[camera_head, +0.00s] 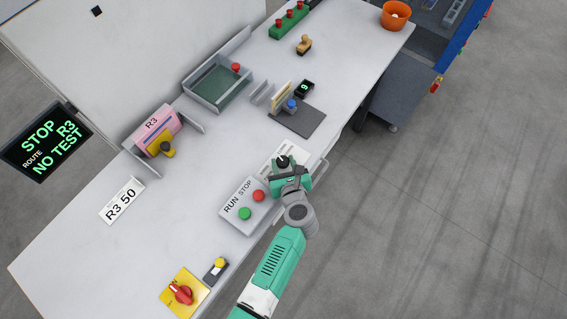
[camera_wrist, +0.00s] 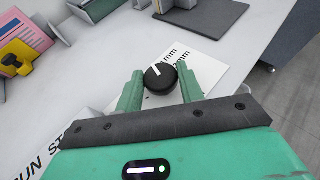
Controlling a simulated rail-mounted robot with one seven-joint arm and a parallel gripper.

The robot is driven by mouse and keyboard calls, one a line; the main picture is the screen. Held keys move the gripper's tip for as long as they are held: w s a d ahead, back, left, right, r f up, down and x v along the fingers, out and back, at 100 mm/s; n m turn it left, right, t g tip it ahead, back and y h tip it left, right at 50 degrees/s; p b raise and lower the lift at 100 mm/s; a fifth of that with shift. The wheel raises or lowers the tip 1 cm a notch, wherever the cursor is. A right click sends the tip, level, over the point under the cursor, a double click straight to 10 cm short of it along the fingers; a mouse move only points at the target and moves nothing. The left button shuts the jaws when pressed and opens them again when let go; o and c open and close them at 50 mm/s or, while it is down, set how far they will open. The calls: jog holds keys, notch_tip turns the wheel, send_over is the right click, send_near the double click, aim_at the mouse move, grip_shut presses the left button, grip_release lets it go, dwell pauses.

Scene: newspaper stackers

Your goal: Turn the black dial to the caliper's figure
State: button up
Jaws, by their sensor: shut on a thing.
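The black dial (camera_wrist: 160,77) sits on a white plate (camera_wrist: 212,60) with black "mm" lettering, partly hidden by my gripper. Its white pointer line aims up and slightly left in the wrist view. My gripper (camera_wrist: 159,84) is shut on the dial, one green finger on each side. In the head view, my gripper (camera_head: 285,168) covers much of the plate, and the dial (camera_head: 283,161) shows at its tip. The caliper (camera_head: 283,98) stands on a dark mat, with a blue part and a small black display (camera_head: 304,88). The display's green digit looks like 9, but is small.
A box with a green RUN button (camera_head: 245,213) and red STOP button (camera_head: 258,195) is close to my gripper. A yellow plate with a red switch (camera_head: 182,293) lies nearer. A pink stack (camera_head: 156,130), grey tray (camera_head: 218,84) and stamp (camera_head: 304,44) stand farther off.

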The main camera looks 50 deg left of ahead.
jog(key=n+g+b, duration=0.1)
jog(key=g, duration=0.1)
jog(key=n+g+y+b, duration=0.1)
jog(key=n+g, duration=0.1)
jog(key=n+g+y+b, duration=0.1)
jog(key=n+g, duration=0.1)
jog(key=shift+w+d+f, duration=0.1)
jog(key=shift+w+d, duration=0.05)
jog(key=shift+w, duration=0.25)
jog(key=shift+w+n+g+b, duration=0.1)
jog(key=shift+n+g+b, duration=0.95)
jog(key=shift+n+g, duration=0.35)
jog(key=shift+g, duration=0.3)
jog(key=o, duration=1)
jog(key=p+v, duration=0.1)
jog(key=v, duration=0.7)
